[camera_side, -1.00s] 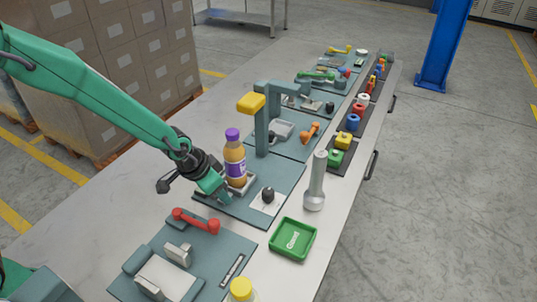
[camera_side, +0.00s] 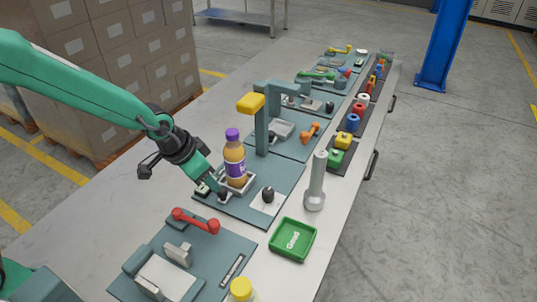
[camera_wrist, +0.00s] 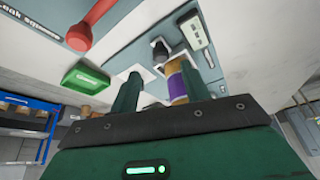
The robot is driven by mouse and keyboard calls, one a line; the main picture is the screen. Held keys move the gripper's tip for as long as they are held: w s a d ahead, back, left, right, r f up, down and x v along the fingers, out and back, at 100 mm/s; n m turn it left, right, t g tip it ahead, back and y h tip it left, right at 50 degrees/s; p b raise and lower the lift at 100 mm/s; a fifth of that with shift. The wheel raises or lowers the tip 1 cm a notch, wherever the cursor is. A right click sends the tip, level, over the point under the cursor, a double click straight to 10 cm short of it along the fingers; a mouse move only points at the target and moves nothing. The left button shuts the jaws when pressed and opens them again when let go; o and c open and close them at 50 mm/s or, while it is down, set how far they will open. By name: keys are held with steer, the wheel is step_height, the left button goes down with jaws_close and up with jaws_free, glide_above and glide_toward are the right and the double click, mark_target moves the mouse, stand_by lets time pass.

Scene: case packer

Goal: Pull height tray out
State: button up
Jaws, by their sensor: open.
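The height tray (camera_side: 250,184) is a shallow pale grey tray on a teal station plate. A juice bottle (camera_side: 235,165) with a purple cap stands upright in it. My gripper (camera_side: 214,194) is low at the tray's near left side, with its fingers apart. A small dark knob shows by the fingers, partly hidden; I cannot tell whether they touch it. In the wrist view my gripper (camera_wrist: 157,78) is open, with the bottle (camera_wrist: 180,82) beside the right finger. The tray is mostly hidden there.
A teal gauge post with a yellow top (camera_side: 250,103) stands behind the bottle. A black knob (camera_side: 268,195) sits on a white plate to the right. A red handle (camera_side: 196,220), a green "Good" tray (camera_side: 293,239) and a grey cylinder (camera_side: 316,185) stand nearby.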

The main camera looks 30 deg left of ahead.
steer(key=shift+s+a+r, duration=0.1)
steer(key=shift+s+r, duration=0.1)
steer(key=shift+r, duration=0.3)
steer(key=s+a+r+n, duration=0.2)
steer(key=s+a+r, duration=0.4)
steer(key=s, duration=0.3)
steer(key=s+a+r+n+t+y, duration=0.1)
steer(key=s+a+r+n, duration=0.1)
steer(key=s+a+r, duration=0.5)
steer(key=shift+s+a+r, duration=0.3)
steer(key=shift+s+r, duration=0.4)
steer(key=shift+s, duration=0.25)
